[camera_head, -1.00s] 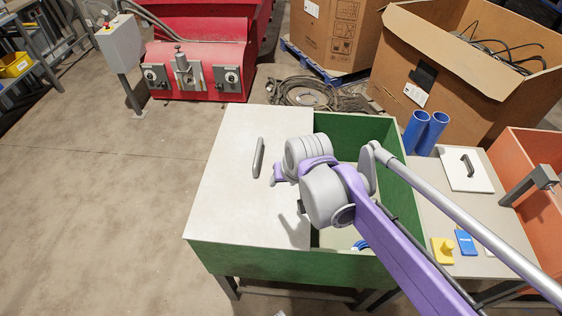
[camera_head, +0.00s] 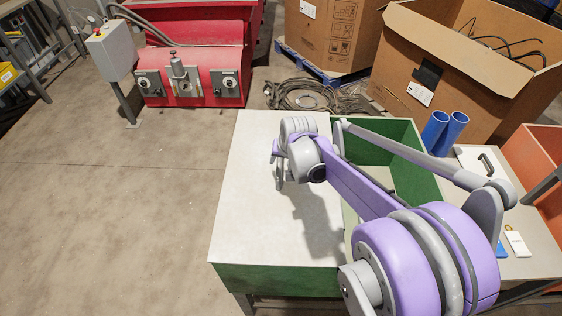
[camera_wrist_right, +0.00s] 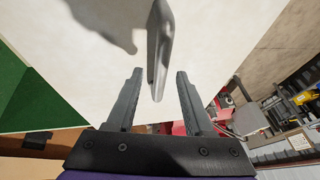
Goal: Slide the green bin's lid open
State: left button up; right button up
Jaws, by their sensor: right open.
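The green bin (camera_head: 275,281) stands in front of me. Its pale flat lid (camera_head: 250,225) covers the left part, and the right part is uncovered. The lid's grey bar handle (camera_wrist_right: 158,45) shows in the right wrist view; my gripper mostly hides it in the head view. My right gripper (camera_head: 279,180) is above the lid at the handle, pointing down. In the right wrist view its open fingers (camera_wrist_right: 160,75) appear on either side of the handle's near end, with gaps. I cannot tell how deep the handle lies between them. My left gripper is out of view.
Right of the bin, a side table (camera_head: 530,262) holds two blue cylinders (camera_head: 443,132) and a pale panel with a handle (camera_head: 487,164). An orange bin (camera_head: 540,150) stands beyond. Cardboard boxes (camera_head: 470,65) and a red machine (camera_head: 190,60) are behind. The floor at left is clear.

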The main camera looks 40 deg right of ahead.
jog(key=shift+w+f, duration=0.1)
jog(key=shift+f, duration=0.15)
grip_shut()
dwell(1.4)
